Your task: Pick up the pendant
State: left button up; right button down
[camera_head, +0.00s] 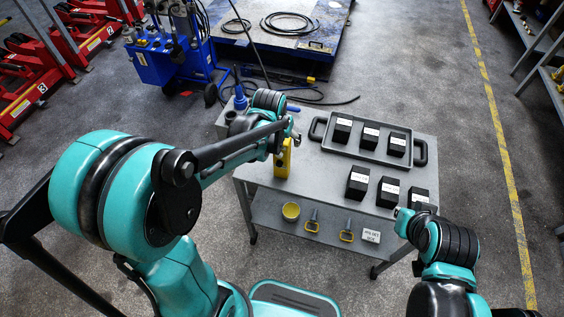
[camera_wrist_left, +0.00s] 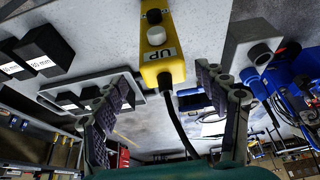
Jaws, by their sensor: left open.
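My left gripper (camera_wrist_left: 168,98) is open, one finger on each side of the pendant's cable end, with visible gaps. My right gripper (camera_head: 402,213) is by the trolley's front right corner; its fingers are too small to judge.
The trolley top (camera_head: 318,170) holds a grey tray (camera_head: 368,152) with black blocks and more black blocks in front. The lower shelf (camera_head: 328,232) has a yellow cup (camera_head: 291,211) and yellow-handled items. A blue machine (camera_head: 165,62) and blue platform (camera_head: 275,45) stand behind.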

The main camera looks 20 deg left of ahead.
pick_arm(q)
jog(key=b+x, duration=0.1)
jog(key=x, duration=0.3)
jog(key=b+x, duration=0.1)
jog(key=x, duration=0.3)
jog(key=shift+w+a+b, duration=0.1)
jog(key=shift+a+b, duration=0.1)
jog(key=shift+b, duration=0.1)
jog(key=shift+r, duration=0.1)
grip_shut()
